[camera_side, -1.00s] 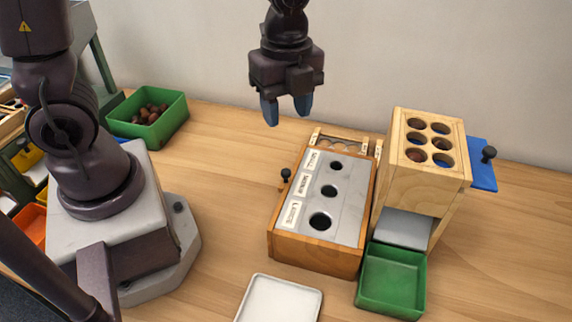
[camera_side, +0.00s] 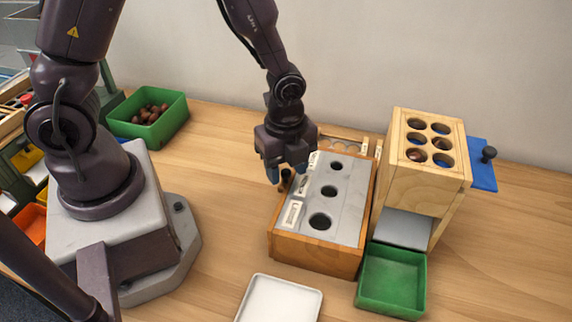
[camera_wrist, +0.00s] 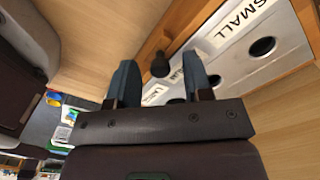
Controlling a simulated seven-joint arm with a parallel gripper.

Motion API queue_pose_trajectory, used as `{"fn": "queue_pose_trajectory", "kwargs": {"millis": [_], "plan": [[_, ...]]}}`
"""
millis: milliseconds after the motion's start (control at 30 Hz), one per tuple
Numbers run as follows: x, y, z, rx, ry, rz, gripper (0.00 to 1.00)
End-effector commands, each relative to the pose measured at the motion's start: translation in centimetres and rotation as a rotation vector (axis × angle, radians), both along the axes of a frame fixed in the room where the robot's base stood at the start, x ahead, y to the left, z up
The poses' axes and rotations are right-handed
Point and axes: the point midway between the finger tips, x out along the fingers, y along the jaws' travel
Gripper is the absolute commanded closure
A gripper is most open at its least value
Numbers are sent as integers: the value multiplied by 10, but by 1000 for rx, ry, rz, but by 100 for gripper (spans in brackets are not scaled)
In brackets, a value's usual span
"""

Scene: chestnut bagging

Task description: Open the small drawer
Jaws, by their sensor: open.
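The sorting box (camera_side: 317,258) is wooden with a grey top, three round holes and white size labels. Its SMALL label shows in the wrist view (camera_wrist: 240,22). A black knob (camera_wrist: 160,65) sticks out from the wooden side near that label; I see no gap there, and the drawer looks shut. My gripper (camera_side: 286,172) is low at the left side of the box, pointing down, with blue fingers. In the wrist view my gripper (camera_wrist: 160,77) is open, with the knob between the fingertips and no clear contact. In the side view the fingers partly hide the knob.
A wooden block with holes (camera_side: 432,180) stands right of the box, with a blue slide (camera_side: 481,172) behind it and a green tray (camera_side: 391,281) in front. A white tray (camera_side: 279,299) lies in front. A green bin of chestnuts (camera_side: 172,120) is back left. Table left of the box is clear.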

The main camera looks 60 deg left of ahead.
Motion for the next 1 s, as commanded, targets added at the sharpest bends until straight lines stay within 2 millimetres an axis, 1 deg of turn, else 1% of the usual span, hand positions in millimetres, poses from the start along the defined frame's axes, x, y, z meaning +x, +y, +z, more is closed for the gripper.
{"fn": "queue_pose_trajectory", "kwargs": {"millis": [167, 200, 367, 567, 667, 833, 900, 1000], "plan": [[0, 0, 0, 0, 0, 0, 54], [0, 0, 0, 0, 0, 0, 63], [0, 0, 0, 0, 0, 0, 100], [-2, 3, 0, 0, 0, 2, 100], [-13, 15, 1, 1, 1, 6, 100], [-38, 40, 1, 1, -1, 9, 100], [-45, 47, 1, 1, -1, 6, 100], [-51, 52, 1, 0, -3, 4, 100]]}}
